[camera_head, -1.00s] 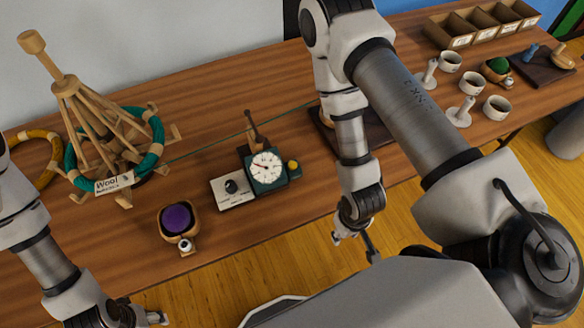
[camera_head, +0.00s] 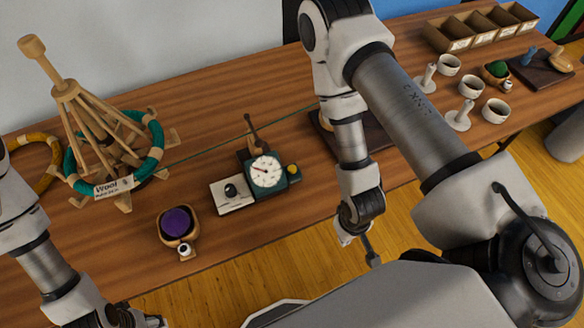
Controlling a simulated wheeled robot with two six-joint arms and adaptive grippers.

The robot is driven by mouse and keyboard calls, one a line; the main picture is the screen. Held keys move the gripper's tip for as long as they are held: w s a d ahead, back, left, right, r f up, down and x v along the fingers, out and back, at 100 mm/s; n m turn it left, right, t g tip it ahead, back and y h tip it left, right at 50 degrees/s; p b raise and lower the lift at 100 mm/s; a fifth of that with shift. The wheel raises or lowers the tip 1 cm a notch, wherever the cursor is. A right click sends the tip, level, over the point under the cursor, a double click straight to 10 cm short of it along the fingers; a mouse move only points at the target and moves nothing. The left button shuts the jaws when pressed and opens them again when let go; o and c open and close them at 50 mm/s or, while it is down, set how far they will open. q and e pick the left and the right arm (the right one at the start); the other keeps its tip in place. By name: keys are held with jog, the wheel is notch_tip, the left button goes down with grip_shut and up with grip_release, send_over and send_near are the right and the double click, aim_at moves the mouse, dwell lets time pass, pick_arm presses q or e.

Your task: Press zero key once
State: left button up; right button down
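A dark green device with a round white dial (camera_head: 266,171) stands near the table's front edge, with a yellow knob or button (camera_head: 292,169) at its right. A pale plate with a black knob (camera_head: 231,190) adjoins it on the left. No zero marking is readable, so I cannot tell which part is the zero key. My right gripper (camera_head: 357,245) is off the table's front edge, right of the device, its fingers apart and empty. My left gripper (camera_head: 138,320) is low at the bottom left, partly cut off. Neither gripper touches the device.
A wooden winder (camera_head: 95,125) with a teal wool ring (camera_head: 157,140) stands at left; a thin green strand runs right from it. A bowl with a purple ball (camera_head: 176,222) sits near the front edge. Several white cups (camera_head: 495,111) and a compartment box (camera_head: 462,40) stand at right.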

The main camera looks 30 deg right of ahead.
dwell(0.9)
jog(key=w+a+r+t+y, duration=0.1)
jog(key=w, duration=0.3)
jog(key=w+a+r+m+t+y+p, duration=0.1)
jog(key=w, duration=0.3)
jog(key=w+a+r+t+y, duration=0.1)
jog(key=w+a+r+t, duration=0.1)
jog(key=w, duration=0.2)
jog(key=shift+w+m+y+p, duration=0.3)
jog(key=shift+w+m+p, duration=0.05)
jog(key=shift+m+p, duration=0.05)
jog(key=w+r+t+y+p, duration=0.1)
jog(key=w+r+t+p, duration=0.1)
jog(key=w+r, duration=0.35)
notch_tip(320, 180, up, 5)
jog(key=t, duration=0.2)
send_over(295, 169)
jog(key=shift+a+f+y+p, duration=0.1)
jog(key=shift+f+y+p, duration=0.1)
jog(key=shift+y+p, duration=0.1)
jog(key=shift+f, duration=0.1)
notch_tip(295, 169, down, 9)
jog(key=b, duration=0.7)
